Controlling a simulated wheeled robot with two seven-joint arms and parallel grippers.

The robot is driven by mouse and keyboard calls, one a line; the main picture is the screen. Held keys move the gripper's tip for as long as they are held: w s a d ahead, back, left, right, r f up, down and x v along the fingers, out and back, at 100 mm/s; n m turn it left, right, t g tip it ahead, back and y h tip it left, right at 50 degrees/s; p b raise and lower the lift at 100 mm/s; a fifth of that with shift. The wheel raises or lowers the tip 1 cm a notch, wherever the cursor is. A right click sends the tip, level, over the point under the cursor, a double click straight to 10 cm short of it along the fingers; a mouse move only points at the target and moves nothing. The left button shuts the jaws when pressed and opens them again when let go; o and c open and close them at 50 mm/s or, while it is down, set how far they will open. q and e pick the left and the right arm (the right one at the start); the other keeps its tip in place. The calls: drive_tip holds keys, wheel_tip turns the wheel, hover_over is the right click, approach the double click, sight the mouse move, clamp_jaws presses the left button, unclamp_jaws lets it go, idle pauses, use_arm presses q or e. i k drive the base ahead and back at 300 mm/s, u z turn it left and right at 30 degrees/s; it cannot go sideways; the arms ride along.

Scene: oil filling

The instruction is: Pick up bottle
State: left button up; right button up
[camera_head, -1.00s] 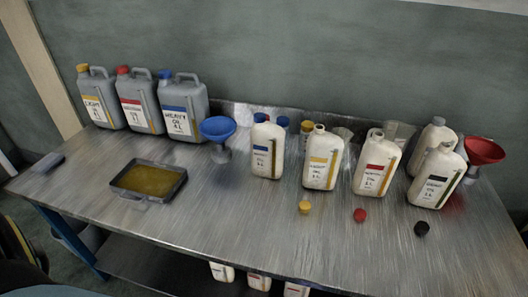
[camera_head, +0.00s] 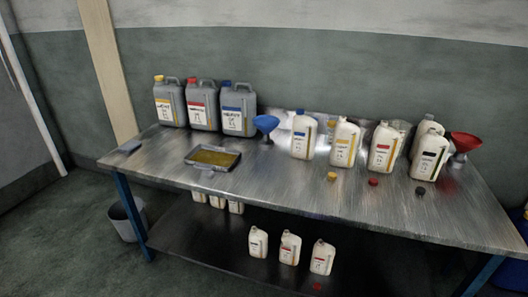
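Several white bottles stand upright along the right half of the metal table (camera_head: 270,185): a blue-label bottle (camera_head: 304,136), a yellow-label bottle (camera_head: 344,144), a red-label bottle (camera_head: 384,149) and a black-label bottle (camera_head: 429,158). Their loose caps lie in front: a yellow cap (camera_head: 332,177), a red cap (camera_head: 373,182) and a black cap (camera_head: 420,190). More white bottles stand on the lower shelf, including a front one with a yellow label (camera_head: 258,243), a red one (camera_head: 290,248) and a blue one (camera_head: 322,258). Neither gripper is in view.
Grey canisters (camera_head: 238,112) stand at the table's back left. A blue funnel (camera_head: 266,125), a red funnel (camera_head: 465,142) and a tray of yellow liquid (camera_head: 228,165) are on the table. A bucket (camera_head: 124,223) stands on the floor at left. The table's front strip is clear.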

sight(305, 128)
drive_tip(key=u, duration=0.75)
drive_tip(key=i, duration=1.35)
drive_tip(key=z, duration=0.35)
